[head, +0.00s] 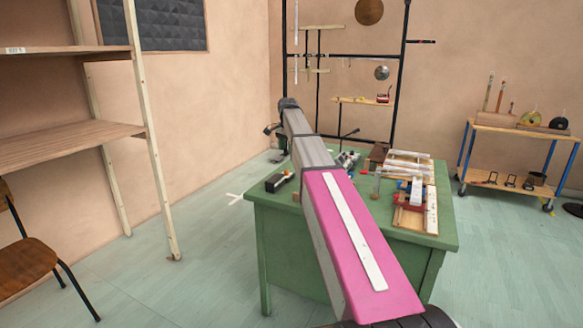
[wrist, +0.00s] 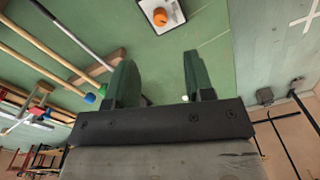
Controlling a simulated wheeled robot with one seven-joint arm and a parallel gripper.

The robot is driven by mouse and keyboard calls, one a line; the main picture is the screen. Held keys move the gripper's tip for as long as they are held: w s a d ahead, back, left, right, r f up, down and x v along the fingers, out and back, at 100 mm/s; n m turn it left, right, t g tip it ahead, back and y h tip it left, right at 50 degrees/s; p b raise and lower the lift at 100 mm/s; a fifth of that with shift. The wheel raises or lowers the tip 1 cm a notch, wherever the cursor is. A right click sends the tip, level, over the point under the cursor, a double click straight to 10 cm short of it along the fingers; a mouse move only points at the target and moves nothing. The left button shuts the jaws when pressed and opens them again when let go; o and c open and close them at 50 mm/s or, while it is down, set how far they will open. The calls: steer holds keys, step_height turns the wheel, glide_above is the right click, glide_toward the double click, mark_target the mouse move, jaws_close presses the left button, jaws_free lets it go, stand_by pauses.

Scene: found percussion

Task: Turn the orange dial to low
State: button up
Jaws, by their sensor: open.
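The orange dial (wrist: 161,16) shows at the top edge of the wrist view. It sits on a small white plate (wrist: 174,21) with a dark border, on the green table (wrist: 215,25). Its setting marks are too small to read. My gripper (wrist: 158,57) is open and empty, its two dark green fingers apart. The dial lies beyond the fingertips, with a gap in the picture between them. In the head view my arm reaches over the green table (head: 440,215), and I cannot make out the dial there.
Long wooden sticks (wrist: 45,45) and a blue-tipped stick (wrist: 90,98) lie left of the fingers in the wrist view. A small black box (head: 278,182) is at the table's left edge. A black rack (head: 345,57) stands behind; wooden shelves (head: 70,145) stand left.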

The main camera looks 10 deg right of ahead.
mark_target(287, 172)
step_height(287, 172, down, 11)
steer(key=shift+w+r, duration=0.1)
steer(key=shift+r, duration=0.05)
stand_by(0.4)
steer(key=shift+c, duration=0.3)
jaws_close()
